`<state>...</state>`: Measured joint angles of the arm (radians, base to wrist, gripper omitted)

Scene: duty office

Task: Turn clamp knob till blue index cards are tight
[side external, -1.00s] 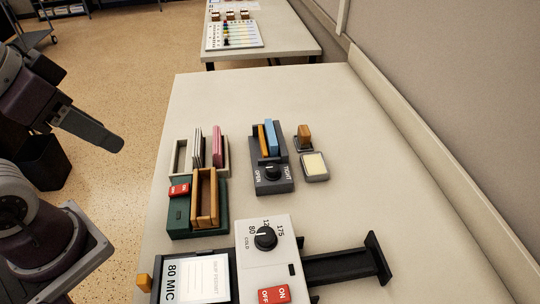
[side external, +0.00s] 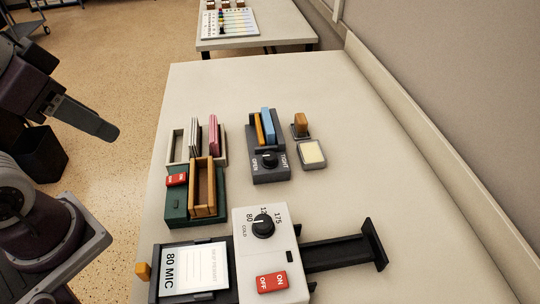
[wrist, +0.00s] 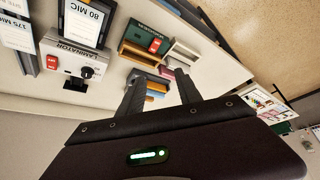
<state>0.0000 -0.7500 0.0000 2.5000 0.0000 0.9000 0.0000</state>
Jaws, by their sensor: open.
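The grey card clamp (side external: 270,174) stands on the table, with OPEN marked at the left of its black knob (side external: 268,160) and TIGHT at the right. The knob's pointer is too small to read surely. The blue index cards (side external: 267,124) stand upright in the clamp beside an orange piece (side external: 259,129). My gripper shows at the far left in the side view, off the table edge and well away from the clamp. In the wrist view my gripper (wrist: 160,88) is open and empty, with the blue cards (wrist: 159,86) visible in the distance between its fingers.
A tray with white and pink cards (side external: 213,134) and a green base with a wooden box (side external: 203,187) stand left of the clamp. A stamp (side external: 300,125) and a pale pad (side external: 311,153) stand right. A laminator (side external: 270,250) fills the front.

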